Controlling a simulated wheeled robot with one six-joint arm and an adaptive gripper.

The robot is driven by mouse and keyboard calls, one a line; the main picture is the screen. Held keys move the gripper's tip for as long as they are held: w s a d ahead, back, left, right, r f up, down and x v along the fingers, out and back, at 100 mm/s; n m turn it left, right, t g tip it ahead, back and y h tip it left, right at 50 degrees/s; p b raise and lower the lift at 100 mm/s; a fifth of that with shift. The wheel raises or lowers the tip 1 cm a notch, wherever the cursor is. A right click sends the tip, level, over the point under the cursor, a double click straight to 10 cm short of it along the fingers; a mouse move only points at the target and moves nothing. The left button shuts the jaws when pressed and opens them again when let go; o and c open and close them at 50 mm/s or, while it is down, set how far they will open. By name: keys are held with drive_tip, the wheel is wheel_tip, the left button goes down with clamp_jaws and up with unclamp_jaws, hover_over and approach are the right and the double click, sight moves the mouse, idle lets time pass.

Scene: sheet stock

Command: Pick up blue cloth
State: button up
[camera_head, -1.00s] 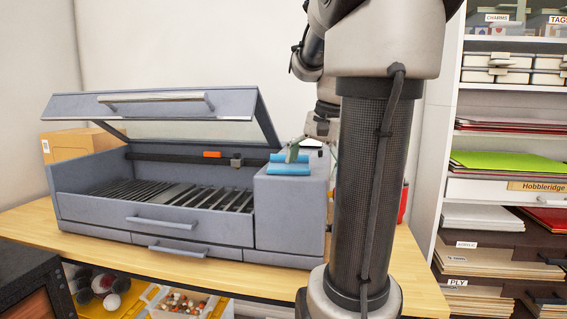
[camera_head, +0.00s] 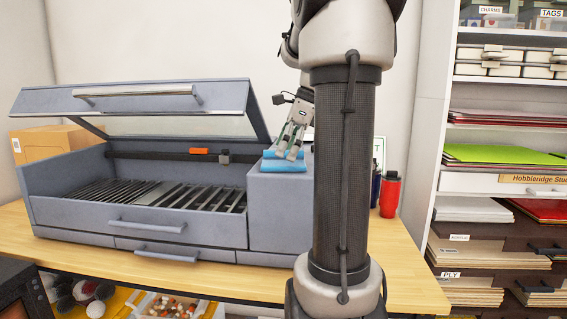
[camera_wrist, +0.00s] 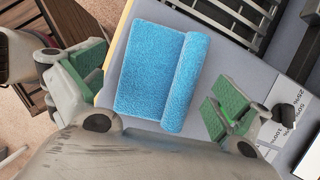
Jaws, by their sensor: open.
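The blue cloth (camera_head: 285,164) lies folded, with one rolled edge, on the flat top of the grey machine's right-hand housing. In the wrist view the cloth (camera_wrist: 150,75) lies between the two green-padded fingers, and its far end extends beyond them. My gripper (camera_head: 290,150) is over the cloth, pointing down. In the wrist view my gripper (camera_wrist: 155,90) is open, with one finger on each side of the cloth and a gap to it on both sides. Whether the fingertips touch the housing top cannot be told.
The grey machine (camera_head: 165,235) has its lid (camera_head: 130,98) raised, left of the cloth, over a slatted bed. A red bottle (camera_head: 389,195) stands right of my arm. A cardboard box (camera_head: 60,142) is behind the machine. Shelves (camera_head: 445,150) stand at right.

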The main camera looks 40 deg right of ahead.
drive_tip(key=shift+w+a+f, duration=0.15)
drive_tip(key=shift+a+f, duration=0.05)
drive_tip(key=shift+f, duration=0.3)
drive_tip(key=c, duration=0.9)
